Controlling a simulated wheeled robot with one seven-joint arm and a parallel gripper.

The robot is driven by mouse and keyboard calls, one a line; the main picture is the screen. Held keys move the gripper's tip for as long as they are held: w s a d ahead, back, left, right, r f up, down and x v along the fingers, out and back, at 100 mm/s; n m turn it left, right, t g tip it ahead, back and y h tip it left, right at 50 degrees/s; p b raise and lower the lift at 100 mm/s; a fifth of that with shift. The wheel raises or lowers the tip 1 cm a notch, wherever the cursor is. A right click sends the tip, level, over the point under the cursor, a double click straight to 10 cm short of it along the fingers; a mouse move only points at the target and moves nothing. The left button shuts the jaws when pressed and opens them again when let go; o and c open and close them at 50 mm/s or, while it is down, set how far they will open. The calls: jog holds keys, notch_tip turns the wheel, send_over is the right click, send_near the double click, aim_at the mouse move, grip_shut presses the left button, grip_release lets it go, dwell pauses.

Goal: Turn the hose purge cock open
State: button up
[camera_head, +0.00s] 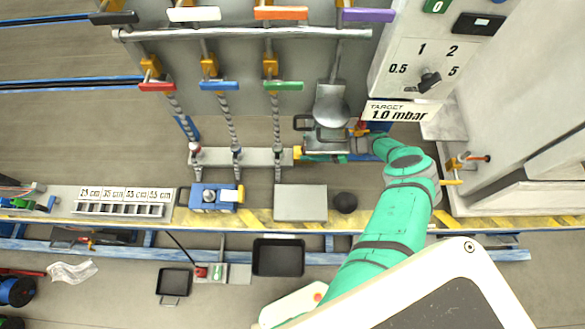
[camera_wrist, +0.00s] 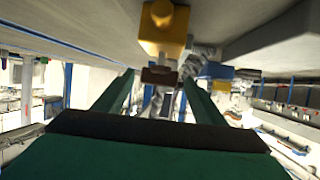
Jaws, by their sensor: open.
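A small cock with a yellow body (camera_wrist: 165,28) and a dark reddish-brown lever (camera_wrist: 159,76) shows close ahead in the wrist view. The lever appears between the two green fingers of my gripper (camera_wrist: 157,88); I cannot tell whether they touch it. The fingers are apart. In the head view, my green arm reaches up to a small yellow and red fitting (camera_head: 358,130) just below the target sign, apparently the same cock. My fingertips are mostly hidden there by the wrist. No label on the cock is readable.
A rail holds hoses with red (camera_head: 157,87), blue (camera_head: 218,86) and green (camera_head: 283,86) handles. A dial panel (camera_head: 420,75) stands above the "TARGET 1.0 mbar" sign (camera_head: 398,112). Another yellow cock (camera_head: 455,162) is right of my wrist. A black ball (camera_head: 345,202) sits left of my arm.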

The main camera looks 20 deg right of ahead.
jog(key=shift+s+m+t, duration=0.1)
jog(key=shift+m+t, duration=0.2)
jog(key=shift+s+a+m+t+h, duration=0.1)
jog(key=shift+a+m+t+h, duration=0.05)
jog(key=shift+m+t+h, duration=0.75)
jog(key=shift+s+a+m+t+h, duration=0.1)
jog(key=shift+m+t+h, duration=0.6)
jog(key=shift+m+h, duration=0.35)
jog(key=m+t+h, duration=0.1)
jog(key=m+h, duration=0.2)
jog(key=shift+a+m+t+h, duration=0.3)
jog(key=shift+m+t+h, duration=0.05)
jog(key=shift+t, duration=0.05)
jog(key=shift+a+m+h, duration=0.15)
jog(key=shift+m+h, duration=0.85)
jog(key=shift+h, duration=0.2)
jog(key=shift+a+m+h, duration=0.15)
jog(key=shift+m+h, duration=1.25)
jog(key=shift+h, duration=0.3)
jog(key=shift+a+m+g+h, duration=0.15)
jog(key=shift+m+g+h, duration=0.1)
jog(key=shift+m+h, duration=0.65)
jog(key=shift+a+m+g+h, duration=0.1)
jog(key=shift+m+g+h, duration=0.15)
jog(key=shift+m+h, duration=0.65)
